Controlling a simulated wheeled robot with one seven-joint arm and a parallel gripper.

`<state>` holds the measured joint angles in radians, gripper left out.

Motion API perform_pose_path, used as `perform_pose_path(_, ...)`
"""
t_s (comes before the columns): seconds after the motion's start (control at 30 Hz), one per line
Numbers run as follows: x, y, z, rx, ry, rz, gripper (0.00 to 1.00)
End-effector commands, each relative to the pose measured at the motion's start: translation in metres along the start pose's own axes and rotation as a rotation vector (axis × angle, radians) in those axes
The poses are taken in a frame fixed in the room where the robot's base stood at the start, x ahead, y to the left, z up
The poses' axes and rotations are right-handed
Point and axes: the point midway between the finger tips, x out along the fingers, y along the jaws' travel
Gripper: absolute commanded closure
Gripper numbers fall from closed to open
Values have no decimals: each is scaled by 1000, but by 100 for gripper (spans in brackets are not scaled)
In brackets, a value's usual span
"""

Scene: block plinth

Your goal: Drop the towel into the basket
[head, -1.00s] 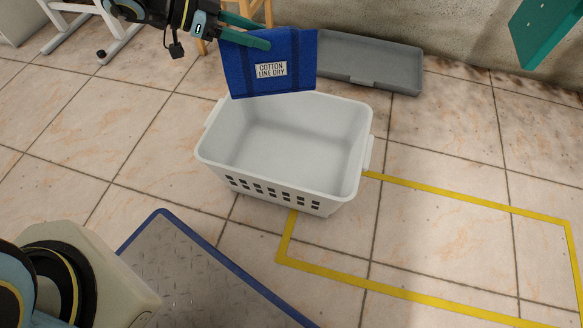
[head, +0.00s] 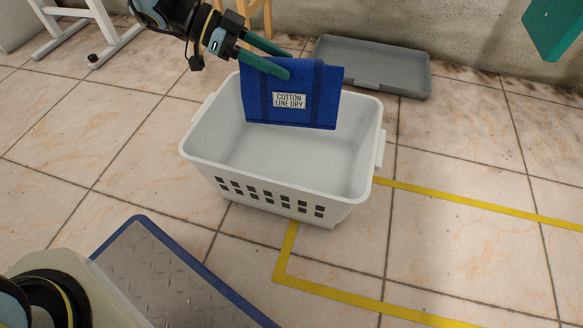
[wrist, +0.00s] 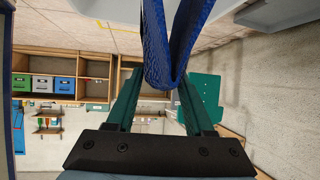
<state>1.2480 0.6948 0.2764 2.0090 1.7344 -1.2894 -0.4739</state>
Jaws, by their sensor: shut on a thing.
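The blue towel (head: 318,98) has a white label reading "COTTON LINE DRY". My gripper (head: 282,62) is shut on its top edge, and the towel hangs down from the green fingers. The white basket (head: 280,185) stands on the tiled floor, empty as far as I see. In the head view the towel overlaps the back part of the basket's opening; how far above or inside the rim its lower edge is, I cannot tell for sure. In the wrist view the towel (wrist: 170,50) hangs folded between my gripper's fingers (wrist: 160,85).
A grey shallow tray (head: 375,68) lies behind the basket by the wall. Yellow tape (head: 480,203) marks the floor to the right. A blue-edged metal plate (head: 170,280) is at front left. A green object (head: 555,28) shows at top right. Stool legs (head: 262,15) stand behind.

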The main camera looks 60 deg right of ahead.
Motion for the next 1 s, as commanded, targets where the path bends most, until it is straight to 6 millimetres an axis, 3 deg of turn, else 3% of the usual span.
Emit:
perform_pose_path(0.03, 6, 0, 10, 1, 1, 0, 100)
perform_pose_path(0.13, 9, 0, 16, 1, 1, 0, 100)
perform_pose_path(0.5, 10, 0, 17, 1, 1, 0, 100)
perform_pose_path(0.53, 10, 0, 17, 1, 1, 0, 46)
perform_pose_path(0.83, 10, 0, 18, 1, 0, 0, 12)
perform_pose_path(1.0, 10, 0, 18, 0, 0, 0, 12)
